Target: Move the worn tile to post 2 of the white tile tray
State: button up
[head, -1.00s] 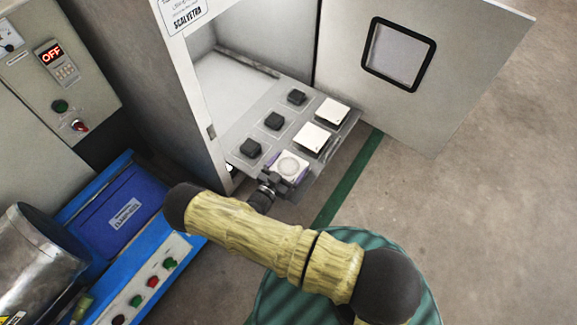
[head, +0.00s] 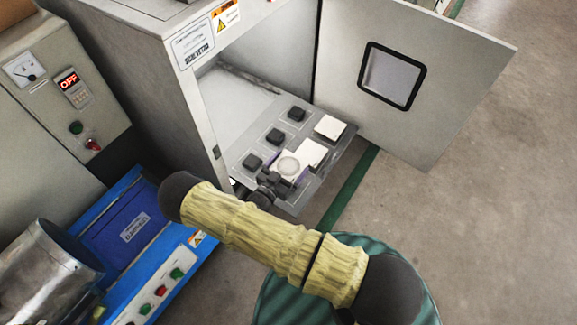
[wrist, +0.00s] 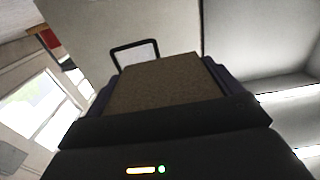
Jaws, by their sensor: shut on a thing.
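The worn tile (head: 288,165) is white with a round grey mark on its upper face. My gripper (head: 276,178) is shut on it. In the wrist view its brown underside or back (wrist: 165,85) lies between the purple finger pads of my gripper (wrist: 165,92). In the head view the tile is over the front of a grey plate (head: 292,203) in the open cabinet and partly covers a white tile (head: 314,151). I cannot tell how high it is above the plate. No tray marked as the white tile tray or post 2 can be made out.
The plate also bears another white tile (head: 330,127) and three black blocks (head: 275,136). The open cabinet door (head: 440,85) is on the right, the cabinet's side wall (head: 150,90) on the left. A blue bench with buttons (head: 155,265) and a metal cylinder (head: 45,265) are lower left.

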jog(key=shift+r, duration=0.1)
dwell(0.6)
jog(key=w+d+r+n+t+y+p, duration=0.1)
jog(key=w+d+r+n+y+p, duration=0.2)
jog(key=r+p, duration=0.35)
jog(key=w+d+r+n+t+y+p, duration=0.2)
jog(key=d+r+y+p, duration=0.25)
jog(key=r, duration=0.35)
jog(key=w+d+r+n+t+y+p, duration=0.1)
jog(key=w+d+r+n+y+p, duration=0.2)
jog(key=r+p, duration=0.35)
jog(key=s+r+p, duration=0.3)
jog(key=r+p, duration=0.8)
jog(key=p, duration=0.1)
jog(key=s+r+p, duration=0.2)
jog(key=r+p, duration=1)
jog(key=p, duration=0.1)
jog(key=s+d+r+p, duration=0.1)
jog(key=s+r+p, duration=0.2)
jog(key=r+p, duration=0.8)
jog(key=shift+s+r+p, duration=0.35)
jog(key=shift+r+p, duration=0.05)
jog(key=shift+p, duration=0.25)
jog(key=shift+y, duration=0.25)
jog(key=shift+w+d, duration=0.15)
